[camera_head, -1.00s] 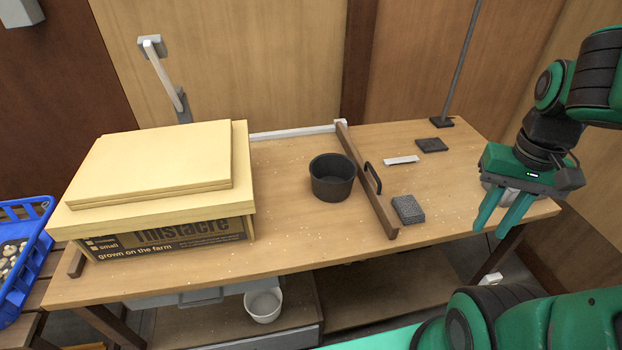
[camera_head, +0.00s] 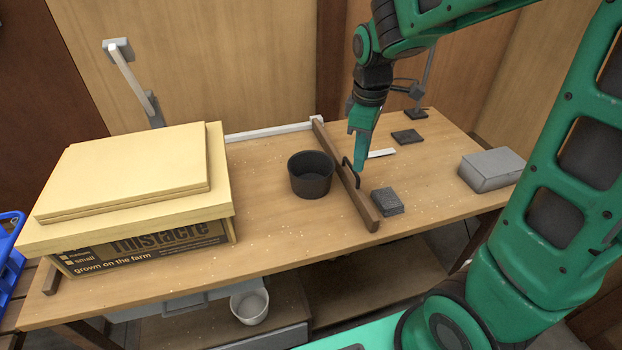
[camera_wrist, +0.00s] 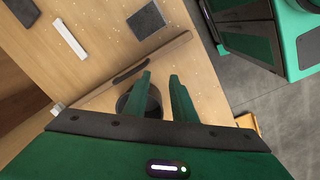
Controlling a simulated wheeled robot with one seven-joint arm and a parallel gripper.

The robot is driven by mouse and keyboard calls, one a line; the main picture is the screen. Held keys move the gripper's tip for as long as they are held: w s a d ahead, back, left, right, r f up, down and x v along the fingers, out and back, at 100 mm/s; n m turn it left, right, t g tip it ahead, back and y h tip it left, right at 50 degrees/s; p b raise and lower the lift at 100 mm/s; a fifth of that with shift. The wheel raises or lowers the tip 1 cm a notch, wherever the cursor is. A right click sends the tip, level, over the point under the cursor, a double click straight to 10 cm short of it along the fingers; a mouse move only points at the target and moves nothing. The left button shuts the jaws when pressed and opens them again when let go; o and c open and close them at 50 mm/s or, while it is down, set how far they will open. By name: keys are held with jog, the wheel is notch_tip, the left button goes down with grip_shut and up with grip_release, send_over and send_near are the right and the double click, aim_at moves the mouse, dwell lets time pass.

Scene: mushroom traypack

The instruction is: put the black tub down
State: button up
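The black tub (camera_head: 311,186) stands upright on the wooden table (camera_head: 270,215), left of a wooden bar with a dark handle. It looks empty inside. My gripper (camera_head: 360,168) is to the right of the tub, above the table near the bar's handle, and apart from the tub. In the wrist view my gripper (camera_wrist: 162,90) has its two green fingers spread with a gap between them. The tub (camera_wrist: 152,103) shows beyond and between the fingers, partly hidden by them. Nothing is held.
The wooden bar (camera_head: 345,178) with its handle crosses the table beside the tub. A cardboard box (camera_head: 150,240) with boards on top stands left. A dark sponge-like block (camera_head: 387,201), a white strip (camera_head: 381,153), a black pad (camera_head: 407,136) and a grey box (camera_head: 491,168) lie right.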

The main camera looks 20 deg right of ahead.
aim_at(314, 183)
jog(key=w+a+f+n, duration=0.2)
jog(key=a, duration=0.1)
jog(key=w+a+f+n, duration=0.2)
jog(key=a+f, duration=0.1)
jog(key=w+a+f+n, duration=0.2)
jog(key=a+f, duration=0.1)
jog(key=shift+w+f, duration=0.2)
jog(key=shift+w, duration=0.05)
jog(key=shift+w+f, duration=0.2)
jog(key=shift+f, duration=2.55)
jog(key=shift+c, duration=0.3)
grip_shut()
